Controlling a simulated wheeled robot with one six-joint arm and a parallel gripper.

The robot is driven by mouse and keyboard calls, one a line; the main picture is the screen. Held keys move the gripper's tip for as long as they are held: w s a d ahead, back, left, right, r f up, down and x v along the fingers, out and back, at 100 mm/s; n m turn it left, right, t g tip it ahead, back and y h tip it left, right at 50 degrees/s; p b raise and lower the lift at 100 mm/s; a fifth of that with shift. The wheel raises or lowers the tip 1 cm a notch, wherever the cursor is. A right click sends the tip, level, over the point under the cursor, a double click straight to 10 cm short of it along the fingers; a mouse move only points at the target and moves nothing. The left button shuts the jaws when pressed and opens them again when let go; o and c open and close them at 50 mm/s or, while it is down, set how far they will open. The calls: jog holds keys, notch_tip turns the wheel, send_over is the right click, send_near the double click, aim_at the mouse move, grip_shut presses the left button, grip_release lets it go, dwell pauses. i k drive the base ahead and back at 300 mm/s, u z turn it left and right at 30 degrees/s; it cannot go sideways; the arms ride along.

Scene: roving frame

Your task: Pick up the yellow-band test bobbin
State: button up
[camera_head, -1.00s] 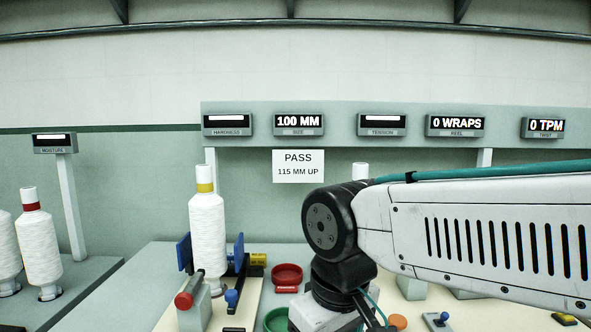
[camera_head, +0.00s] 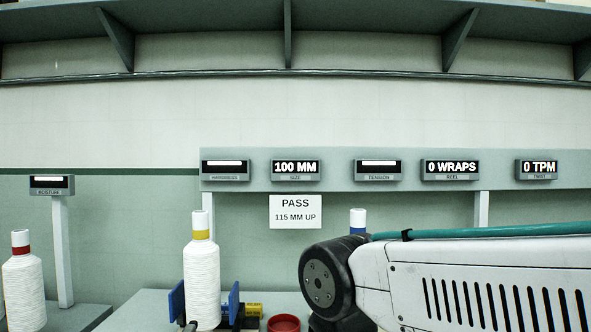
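The yellow-band test bobbin (camera_head: 201,282) is a white wound bobbin with a yellow band below its white top. It stands upright between two blue plates (camera_head: 234,304) on the bench, left of centre. My gripper is below the frame and not visible.
A red-band bobbin (camera_head: 23,290) stands at the far left by the moisture post (camera_head: 62,250). A blue-band bobbin top (camera_head: 357,221) shows behind my arm. A red dish (camera_head: 284,323) lies right of the yellow-band bobbin. The size display (camera_head: 295,168) reads 100 MM; a sign (camera_head: 296,211) reads PASS 115 MM UP.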

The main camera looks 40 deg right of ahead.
aim_at(201, 257)
jog(key=z, duration=0.25)
jog(key=k, duration=0.35)
jog(key=u, duration=1.3)
jog(key=i, duration=1.2)
jog(key=z, duration=0.6)
